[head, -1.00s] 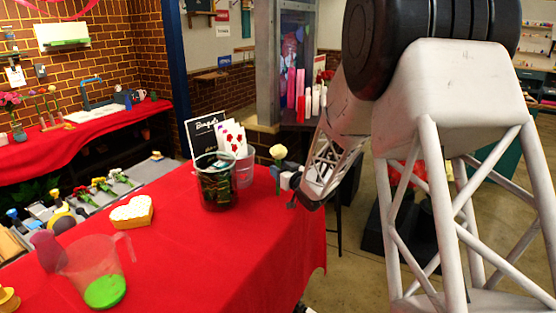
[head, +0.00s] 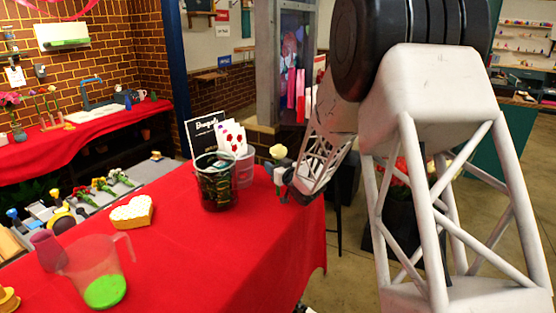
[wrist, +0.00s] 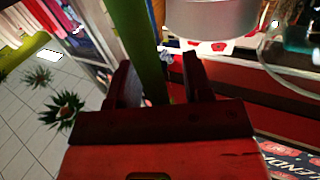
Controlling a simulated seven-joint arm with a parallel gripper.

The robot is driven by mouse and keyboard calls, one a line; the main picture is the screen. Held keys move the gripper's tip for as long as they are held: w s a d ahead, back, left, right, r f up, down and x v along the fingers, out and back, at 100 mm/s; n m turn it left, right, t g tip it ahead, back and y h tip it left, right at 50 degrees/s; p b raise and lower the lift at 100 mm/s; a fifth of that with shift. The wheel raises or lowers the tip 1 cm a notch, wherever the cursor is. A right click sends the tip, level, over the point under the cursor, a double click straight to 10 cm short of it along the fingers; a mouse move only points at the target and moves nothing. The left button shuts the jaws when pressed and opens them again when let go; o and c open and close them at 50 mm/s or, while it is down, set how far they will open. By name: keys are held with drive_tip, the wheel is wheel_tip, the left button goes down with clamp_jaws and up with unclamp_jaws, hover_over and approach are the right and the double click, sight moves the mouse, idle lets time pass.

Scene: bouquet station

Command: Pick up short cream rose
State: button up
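The short cream rose (head: 279,152) stands upright at the far right end of the red table, with its pale bloom above my gripper in the head view. My gripper (head: 280,180) is at the rose's stem, below the bloom. In the wrist view a thick green stem (wrist: 148,50) runs down between the two dark fingers of my gripper (wrist: 160,78). The fingers are apart, with gaps showing beside the stem, so the gripper looks open. The bloom is out of the wrist view, and the stem's lower end is hidden.
A dark glass vase (head: 217,188), a heart-shaped box (head: 132,211) and a clear jug (head: 98,262) stand on the red table (head: 205,260).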

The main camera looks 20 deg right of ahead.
clamp_jaws()
wheel_tip(320, 180, up, 4)
drive_tip(key=shift+f, duration=0.1)
drive_tip(key=s+a+r, duration=0.1)
drive_tip(key=s, duration=1.5)
drive_tip(key=shift+a, duration=0.25)
drive_tip(key=shift+r, duration=0.1)
idle(0.3)
